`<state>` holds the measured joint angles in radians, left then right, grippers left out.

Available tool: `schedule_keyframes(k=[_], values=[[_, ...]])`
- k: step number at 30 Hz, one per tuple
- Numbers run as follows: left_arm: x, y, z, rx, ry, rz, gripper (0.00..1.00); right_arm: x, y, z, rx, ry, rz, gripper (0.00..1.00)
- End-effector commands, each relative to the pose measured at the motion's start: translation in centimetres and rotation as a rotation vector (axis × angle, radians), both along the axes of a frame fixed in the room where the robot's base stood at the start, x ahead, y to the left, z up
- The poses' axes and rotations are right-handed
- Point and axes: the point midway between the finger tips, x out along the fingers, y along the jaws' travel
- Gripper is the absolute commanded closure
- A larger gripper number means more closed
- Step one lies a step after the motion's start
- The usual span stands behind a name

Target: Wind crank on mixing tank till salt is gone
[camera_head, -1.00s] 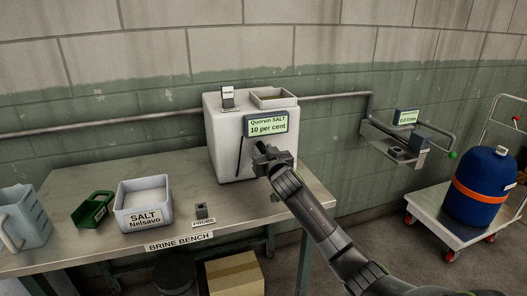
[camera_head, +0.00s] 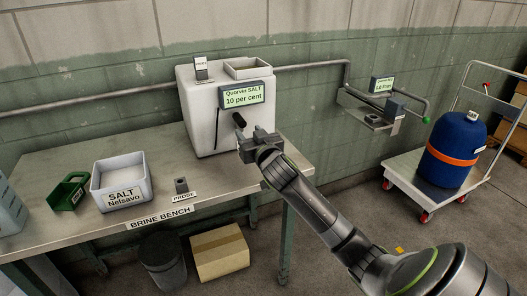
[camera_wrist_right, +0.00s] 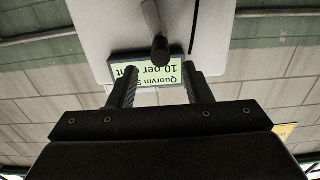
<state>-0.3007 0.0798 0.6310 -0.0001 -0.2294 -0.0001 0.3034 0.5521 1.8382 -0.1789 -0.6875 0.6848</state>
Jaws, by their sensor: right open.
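The white mixing tank (camera_head: 205,125) stands at the right end of the bench. Its display (camera_head: 242,93) reads "Quorvin SALT 10 per cent". A dark crank handle (camera_head: 239,119) sticks out from the tank's front below the display. My right gripper (camera_head: 251,136) is open and empty, just in front of the handle and slightly below it. In the right wrist view the handle (camera_wrist_right: 160,50) shows between and beyond the open fingers (camera_wrist_right: 160,75), apart from them. The tank's inside, and any salt in it, is hidden. My left gripper is not in view.
On the bench are a white salt box (camera_head: 121,197), a green scoop (camera_head: 68,192), a probe holder (camera_head: 181,186) and a cut-off jug (camera_head: 10,208). A wall shelf (camera_head: 365,115) and a trolley (camera_head: 407,177) with a blue drum (camera_head: 455,150) stand right. A carton (camera_head: 219,252) is below.

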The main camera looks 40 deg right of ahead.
Motion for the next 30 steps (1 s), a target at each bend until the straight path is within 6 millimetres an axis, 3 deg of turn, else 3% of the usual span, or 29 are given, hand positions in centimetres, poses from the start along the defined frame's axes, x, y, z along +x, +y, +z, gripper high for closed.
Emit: schedule_keyframes(k=[9,15,30], values=[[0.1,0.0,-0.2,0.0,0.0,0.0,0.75,-5.8,1.4,-0.1,0.0,0.001,0.001,0.55],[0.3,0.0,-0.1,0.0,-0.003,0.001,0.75,-8.3,1.9,-0.1,-0.001,0.002,-0.001,0.55],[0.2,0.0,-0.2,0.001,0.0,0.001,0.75,-9.2,2.2,0.0,0.0,0.001,-0.001,0.55]])
